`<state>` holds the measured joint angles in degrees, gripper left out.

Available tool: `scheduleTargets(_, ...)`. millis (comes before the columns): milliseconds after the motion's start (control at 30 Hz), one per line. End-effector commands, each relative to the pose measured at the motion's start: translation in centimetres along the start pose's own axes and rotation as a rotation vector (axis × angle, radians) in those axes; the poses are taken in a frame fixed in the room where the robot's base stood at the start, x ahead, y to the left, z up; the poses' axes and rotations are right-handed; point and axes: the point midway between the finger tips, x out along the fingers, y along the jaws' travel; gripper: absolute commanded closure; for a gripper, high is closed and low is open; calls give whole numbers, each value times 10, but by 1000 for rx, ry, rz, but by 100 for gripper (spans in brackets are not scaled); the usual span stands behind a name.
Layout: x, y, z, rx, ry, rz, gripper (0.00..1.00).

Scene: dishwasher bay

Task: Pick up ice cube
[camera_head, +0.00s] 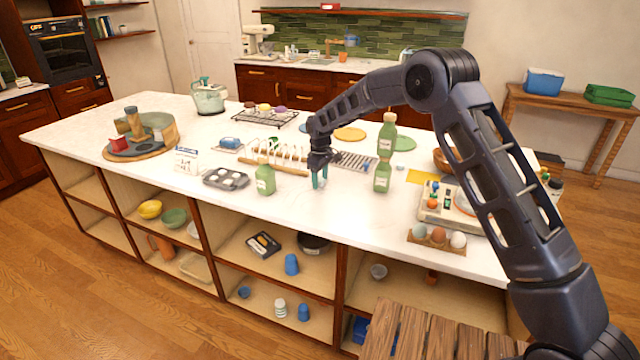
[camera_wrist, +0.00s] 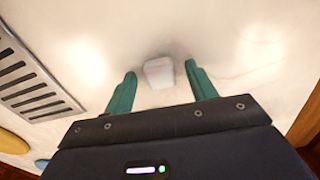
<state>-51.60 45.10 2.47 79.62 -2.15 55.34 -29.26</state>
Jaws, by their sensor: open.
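The ice cube (camera_wrist: 158,73) is a small, pale, whitish block on the white countertop in the wrist view. It lies between and slightly beyond the tips of my gripper (camera_wrist: 160,76), whose two teal fingers are apart with nothing held. In the head view my gripper (camera_head: 320,180) points down close above the island counter (camera_head: 340,205), between a green bottle and a slatted grate. I cannot make out the ice cube clearly in the head view.
A slatted grate (camera_wrist: 35,88) lies close by. A muffin tray (camera_head: 226,179) and a rack (camera_head: 275,160) are further left. Counter in front is clear.

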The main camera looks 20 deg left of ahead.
Motion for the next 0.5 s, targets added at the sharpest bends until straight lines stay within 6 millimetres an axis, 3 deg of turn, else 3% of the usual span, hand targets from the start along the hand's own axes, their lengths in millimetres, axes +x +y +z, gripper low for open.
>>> scheduleTargets(167, 0, 0, 0, 0, 1, 0, 44)
scheduleTargets(400, 0, 0, 0, 0, 1, 0, 87)
scheduleTargets(500, 0, 0, 0, 0, 1, 0, 91)
